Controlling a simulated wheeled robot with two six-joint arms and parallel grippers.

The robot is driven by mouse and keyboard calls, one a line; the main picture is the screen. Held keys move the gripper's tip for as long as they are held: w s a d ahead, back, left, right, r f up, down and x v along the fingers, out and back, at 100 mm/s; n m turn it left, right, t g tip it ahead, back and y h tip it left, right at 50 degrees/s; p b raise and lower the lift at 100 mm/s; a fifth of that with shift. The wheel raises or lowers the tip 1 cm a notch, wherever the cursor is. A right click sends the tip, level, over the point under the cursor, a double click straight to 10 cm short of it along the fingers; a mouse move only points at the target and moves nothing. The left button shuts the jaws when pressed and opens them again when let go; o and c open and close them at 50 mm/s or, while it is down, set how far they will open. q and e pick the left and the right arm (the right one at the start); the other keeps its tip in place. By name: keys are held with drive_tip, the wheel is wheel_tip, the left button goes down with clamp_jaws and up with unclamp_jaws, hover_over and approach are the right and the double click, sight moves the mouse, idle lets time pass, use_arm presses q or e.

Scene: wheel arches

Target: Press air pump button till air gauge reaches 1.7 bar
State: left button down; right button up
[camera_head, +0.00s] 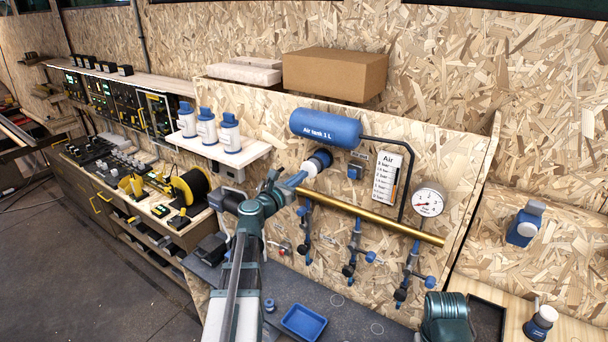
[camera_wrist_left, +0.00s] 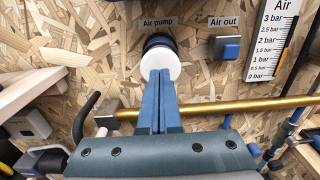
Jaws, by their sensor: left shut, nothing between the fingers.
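The air pump button (camera_head: 309,169) is a white round cap on a dark blue base, on the chipboard panel below the blue air tank (camera_head: 325,129). It also shows in the left wrist view (camera_wrist_left: 160,60), under an "Air pump" label. My left gripper (camera_head: 297,180) is shut and empty, its blue fingertips (camera_wrist_left: 160,73) overlapping the lower part of the white cap. Whether they touch or press it I cannot tell. The round air gauge (camera_head: 428,203) has a red needle, too small to read. The air scale (camera_head: 384,178) has an orange and black bar.
The blue Air out button (camera_wrist_left: 228,48) is right of the pump button. A brass pipe (camera_head: 370,217) with several hanging valves runs below. A shelf (camera_head: 217,150) with white bottles is to the left. A blue tray (camera_head: 304,322) lies on the dark worktop.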

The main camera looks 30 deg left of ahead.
idle(0.7)
use_arm(q)
drive_tip(key=shift+s, duration=0.2)
idle(1.1)
drive_tip(key=s, duration=0.6)
drive_tip(key=shift+a, duration=0.25)
idle(1.1)
